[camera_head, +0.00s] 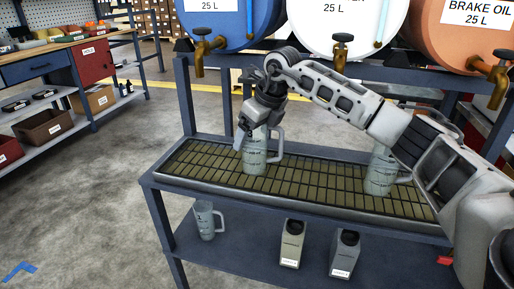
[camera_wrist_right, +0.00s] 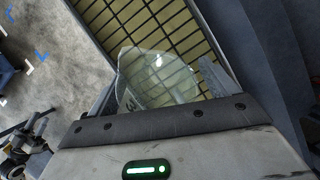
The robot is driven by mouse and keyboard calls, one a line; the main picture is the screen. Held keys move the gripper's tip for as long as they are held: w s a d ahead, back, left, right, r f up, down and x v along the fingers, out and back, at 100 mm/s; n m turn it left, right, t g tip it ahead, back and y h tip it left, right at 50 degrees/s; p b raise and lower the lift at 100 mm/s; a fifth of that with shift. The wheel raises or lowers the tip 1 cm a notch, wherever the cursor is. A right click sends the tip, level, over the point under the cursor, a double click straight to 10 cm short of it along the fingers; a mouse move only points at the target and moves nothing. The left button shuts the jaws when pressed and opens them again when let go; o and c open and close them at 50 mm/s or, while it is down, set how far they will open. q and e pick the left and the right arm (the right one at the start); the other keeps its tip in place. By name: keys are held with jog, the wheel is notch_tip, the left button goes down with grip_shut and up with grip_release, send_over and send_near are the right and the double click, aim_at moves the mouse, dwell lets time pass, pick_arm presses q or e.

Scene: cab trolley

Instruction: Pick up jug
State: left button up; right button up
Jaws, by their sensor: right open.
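A translucent measuring jug (camera_head: 254,158) with its handle to the right stands upright on the slatted grate of the trolley, below a brass tap. My right gripper (camera_head: 255,118) is at the top of this jug, pointing down, and covers part of its rim. In the right wrist view the jug (camera_wrist_right: 158,78) lies between the two fingers of my open right gripper (camera_wrist_right: 157,88); I cannot tell whether either finger touches it. A second similar jug (camera_head: 380,172) stands on the grate at the right, partly behind my right arm. My left gripper is out of view.
Blue, white and orange drums (camera_head: 333,22) with brass taps stand above the grate (camera_head: 320,190). The lower shelf holds a third jug (camera_head: 205,221) and two grey bottles (camera_head: 292,243). A workbench (camera_head: 45,55) stands at the far left, with open floor between.

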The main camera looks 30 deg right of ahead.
jog(key=c, duration=1.1)
jog(key=shift+c, duration=0.2)
jog(key=shift+r, duration=0.2)
